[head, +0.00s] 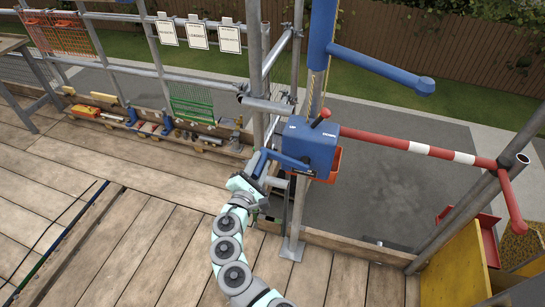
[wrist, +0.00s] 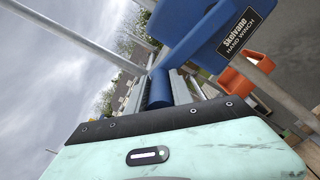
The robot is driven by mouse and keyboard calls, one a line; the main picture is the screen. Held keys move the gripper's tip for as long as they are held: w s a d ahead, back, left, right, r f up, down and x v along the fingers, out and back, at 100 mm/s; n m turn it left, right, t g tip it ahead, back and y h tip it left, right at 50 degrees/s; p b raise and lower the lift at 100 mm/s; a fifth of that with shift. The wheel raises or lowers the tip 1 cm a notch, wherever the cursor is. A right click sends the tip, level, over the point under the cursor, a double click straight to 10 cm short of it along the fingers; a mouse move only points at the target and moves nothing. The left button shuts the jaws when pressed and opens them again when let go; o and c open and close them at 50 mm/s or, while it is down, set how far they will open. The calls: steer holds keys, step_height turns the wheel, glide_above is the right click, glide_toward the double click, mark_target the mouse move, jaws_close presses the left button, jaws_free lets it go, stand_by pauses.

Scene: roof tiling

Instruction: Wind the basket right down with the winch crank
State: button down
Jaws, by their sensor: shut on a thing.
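The blue hand winch (head: 310,143) is fixed to the scaffold post, with a red-knobbed lever (head: 321,116) on top. Its blue crank (head: 284,160) reaches left toward my gripper (head: 262,172). My gripper is shut on the crank's handle; the fingertips are small and partly hidden in the head view. In the wrist view, the blue handle (wrist: 158,88) stands just past my gripper's dark edge, and the winch (wrist: 235,32) is at upper right.
A blue jib arm (head: 380,70) extends above the winch, with a yellow rope (head: 325,82) beside the post. A red-and-white barrier bar (head: 418,149) crosses the opening at right. A yellow panel (head: 455,262) stands at lower right. Planks (head: 130,200) at left are largely clear.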

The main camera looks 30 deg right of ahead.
step_height(320, 180, down, 8)
steer(key=n, duration=0.6)
steer(key=shift+r+n, duration=0.15)
steer(key=shift+n, duration=0.15)
steer(key=shift+s, duration=0.1)
steer(key=c, duration=1.1)
jaws_free()
steer(key=shift+d+r, duration=0.1)
steer(key=shift+r, duration=0.05)
steer(key=p+v, duration=0.1)
steer(key=v, duration=0.9)
steer(key=shift+s+a, duration=0.2)
steer(key=shift+a, duration=0.1)
